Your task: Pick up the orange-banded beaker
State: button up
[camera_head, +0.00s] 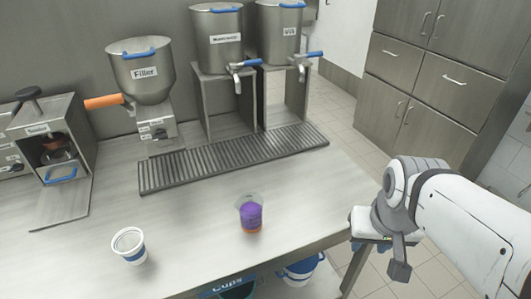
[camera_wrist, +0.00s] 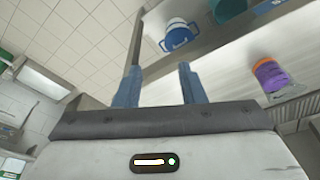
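The orange-banded beaker (camera_head: 250,213) stands upright on the steel counter (camera_head: 190,225), near its front edge. It is clear, with purple contents and an orange band at the bottom. In the wrist view the beaker (camera_wrist: 268,76) appears tipped at the right, clear of my fingers. My gripper (camera_wrist: 159,68) is open and empty, its two blue fingers apart. In the head view my gripper (camera_head: 368,228) is to the right of the beaker, beyond the counter's right end, and its fingers are partly hidden.
A white cup with a blue band (camera_head: 129,246) stands at the counter's front left. A filler (camera_head: 142,75), two steel dispensers (camera_head: 218,40) and a drip grate (camera_head: 235,158) are behind. A blue-and-white container (camera_head: 300,269) sits below the counter. The counter around the beaker is clear.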

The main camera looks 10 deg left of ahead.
aim_at(246, 222)
jog(key=shift+o, duration=0.3)
jog(key=shift+d, duration=0.1)
